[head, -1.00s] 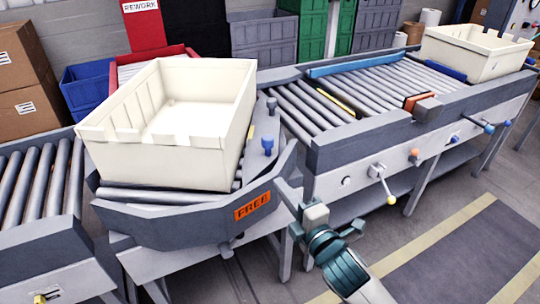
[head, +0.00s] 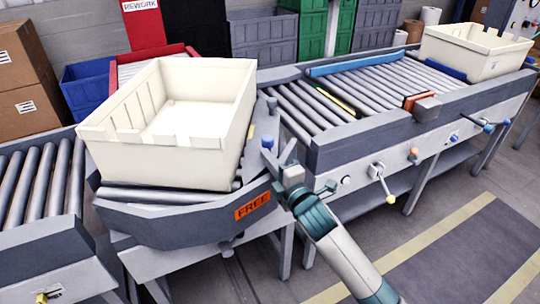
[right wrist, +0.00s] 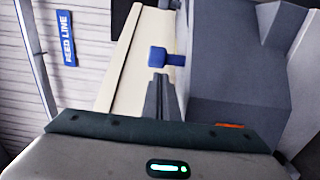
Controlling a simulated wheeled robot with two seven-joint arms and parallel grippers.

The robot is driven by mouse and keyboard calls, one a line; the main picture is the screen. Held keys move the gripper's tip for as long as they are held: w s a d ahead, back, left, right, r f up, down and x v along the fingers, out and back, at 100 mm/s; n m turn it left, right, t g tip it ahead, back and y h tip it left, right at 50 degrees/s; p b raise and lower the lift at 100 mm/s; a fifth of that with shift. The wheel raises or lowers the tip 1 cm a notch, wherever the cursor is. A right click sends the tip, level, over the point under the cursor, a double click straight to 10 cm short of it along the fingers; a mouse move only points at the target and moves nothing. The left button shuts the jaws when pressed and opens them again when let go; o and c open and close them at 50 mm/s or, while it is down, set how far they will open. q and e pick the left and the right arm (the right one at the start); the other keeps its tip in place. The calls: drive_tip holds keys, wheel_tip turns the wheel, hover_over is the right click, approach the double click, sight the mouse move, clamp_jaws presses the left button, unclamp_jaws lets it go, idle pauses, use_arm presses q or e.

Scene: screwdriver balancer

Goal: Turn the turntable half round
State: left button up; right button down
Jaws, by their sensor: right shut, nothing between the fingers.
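The turntable (head: 150,220) is a grey angular roller deck with an orange FREE label (head: 252,205) on its front side. A large cream tote (head: 150,155) sits on it. My right gripper (head: 281,158) is shut and empty, just right of the near peg. In the right wrist view, the shut fingers (right wrist: 157,98) point at a blue peg (right wrist: 160,57) just beyond their tips; I cannot tell whether they touch. My left gripper is out of view.
A roller conveyor (head: 345,100) adjoins at the right, with a second cream tote (head: 475,52) at its far end. Another roller conveyor (head: 38,190) adjoins at the left. A red-framed lane (head: 150,62) lies behind. The floor at front right is clear.

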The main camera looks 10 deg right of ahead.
drive_tip(key=shift+w+d, duration=0.2)
drive_tip(key=shift+w, duration=0.25)
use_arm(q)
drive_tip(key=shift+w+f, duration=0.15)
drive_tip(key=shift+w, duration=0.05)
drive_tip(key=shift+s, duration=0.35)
use_arm(e)
drive_tip(key=shift+d, duration=0.1)
drive_tip(key=shift+w, duration=0.15)
